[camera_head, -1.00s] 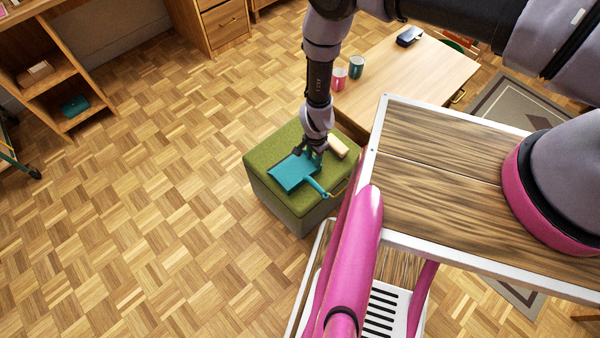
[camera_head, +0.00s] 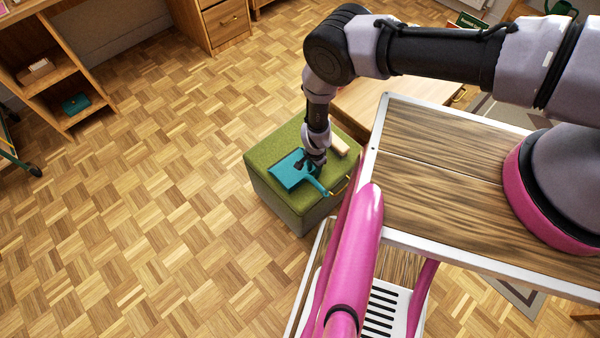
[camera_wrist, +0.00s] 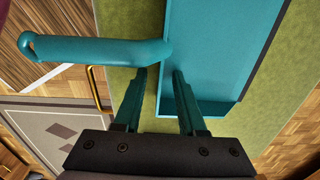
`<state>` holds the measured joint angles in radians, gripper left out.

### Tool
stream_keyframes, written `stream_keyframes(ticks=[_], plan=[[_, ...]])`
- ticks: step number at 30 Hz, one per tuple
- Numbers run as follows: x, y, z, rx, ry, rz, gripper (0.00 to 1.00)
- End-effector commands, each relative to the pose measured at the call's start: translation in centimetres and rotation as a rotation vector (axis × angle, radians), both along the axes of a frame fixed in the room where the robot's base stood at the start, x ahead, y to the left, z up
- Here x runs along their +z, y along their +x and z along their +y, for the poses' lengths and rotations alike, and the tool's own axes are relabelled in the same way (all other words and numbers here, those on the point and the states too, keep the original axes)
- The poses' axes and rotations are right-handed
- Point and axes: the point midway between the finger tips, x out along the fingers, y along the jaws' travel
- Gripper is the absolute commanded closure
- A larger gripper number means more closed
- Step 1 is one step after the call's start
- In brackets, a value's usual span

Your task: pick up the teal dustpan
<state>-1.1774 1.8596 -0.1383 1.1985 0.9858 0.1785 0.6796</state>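The teal dustpan (camera_head: 290,172) lies on top of the green ottoman (camera_head: 262,156), its handle pointing to the lower right in the head view. In the wrist view the handle (camera_wrist: 95,50) extends left and the pan (camera_wrist: 215,45) fills the upper right. My gripper (camera_head: 313,163) is at the dustpan, near where pan and handle meet, and hides part of it. In the wrist view my gripper (camera_wrist: 163,75) is open, with a gap between its fingers. One fingertip is by the handle's root over green fabric, the other overlaps the pan. I cannot tell whether they touch it.
A tan block-like object (camera_head: 339,146) lies on the ottoman beside my gripper. A gold handle (camera_wrist: 95,88) shows near the ottoman's edge. A low wooden table (camera_head: 362,98) stands behind. Parquet floor (camera_head: 130,200) to the left is open.

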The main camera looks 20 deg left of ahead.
Motion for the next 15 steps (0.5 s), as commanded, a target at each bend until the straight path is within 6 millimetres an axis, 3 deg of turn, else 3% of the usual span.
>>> stream_keyframes(ticks=[1, 2, 4, 5, 15], plan=[[0.01, -0.01, -0.01, 0.0, 0.0, 0.0, 0.6], [0.01, -0.01, -0.01, 0.0, 0.0, 0.0, 0.68], [0.02, 0.0, -0.01, 0.0, 0.0, 0.0, 0.94], [0.02, -0.01, -0.02, 0.0, 0.0, 0.0, 1.0], [0.03, -0.01, -0.01, 0.0, 0.0, 0.0, 1.0]])
